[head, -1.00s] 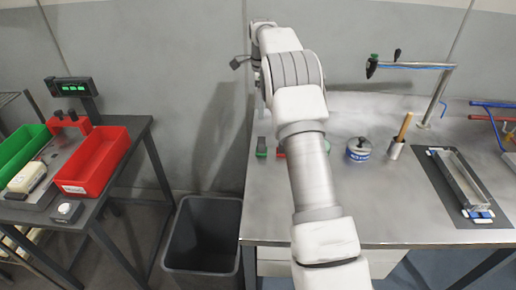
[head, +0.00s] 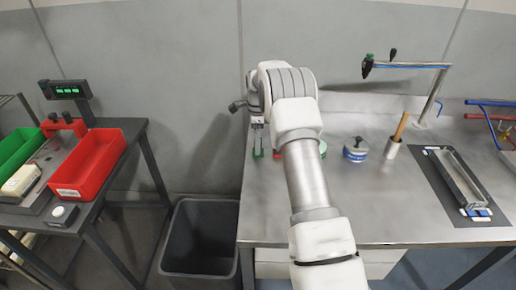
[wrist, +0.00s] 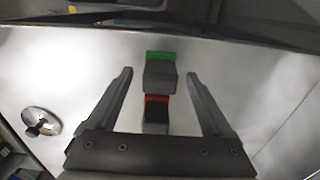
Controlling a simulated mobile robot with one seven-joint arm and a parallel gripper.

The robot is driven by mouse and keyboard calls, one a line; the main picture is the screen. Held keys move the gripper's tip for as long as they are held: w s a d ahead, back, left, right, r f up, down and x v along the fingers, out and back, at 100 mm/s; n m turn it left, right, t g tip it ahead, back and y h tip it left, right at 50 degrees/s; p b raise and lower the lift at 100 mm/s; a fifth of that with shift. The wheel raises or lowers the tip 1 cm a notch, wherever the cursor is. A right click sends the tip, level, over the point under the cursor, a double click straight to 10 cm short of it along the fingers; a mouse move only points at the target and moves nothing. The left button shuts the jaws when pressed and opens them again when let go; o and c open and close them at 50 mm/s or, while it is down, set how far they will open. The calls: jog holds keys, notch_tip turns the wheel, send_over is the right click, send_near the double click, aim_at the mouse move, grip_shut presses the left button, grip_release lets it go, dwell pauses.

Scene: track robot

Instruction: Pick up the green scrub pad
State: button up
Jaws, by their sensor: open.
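The green scrub pad (wrist: 161,56) shows in the wrist view as a green strip on the far edge of a dark grey block. It lies on the metal table, about midway between my fingertips as seen in the picture. My gripper (wrist: 159,74) is open with nothing held, one finger to each side. In the head view my gripper (head: 258,140) is over the table's left end, partly hidden by my arm. A bit of green shows at its tips. A red-edged dark block (wrist: 156,100) lies just nearer than the green pad in the wrist view.
A round disc with a dark knob (wrist: 40,121) lies left in the wrist view. A blue-and-white tin (head: 356,149) and a holder with a wooden handle (head: 392,149) stand right of my arm. A grey bin (head: 202,237) stands beside the table (head: 400,215).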

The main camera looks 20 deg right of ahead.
jog(key=shift+c, duration=0.3)
grip_shut()
jog(key=shift+r, duration=0.1)
jog(key=shift+r, duration=0.3)
notch_tip(320, 180, up, 3)
jog(key=s+d+r, duration=0.7)
jog(key=d, duration=0.2)
jog(key=shift+d, duration=0.2)
jog(key=shift+r, duration=0.1)
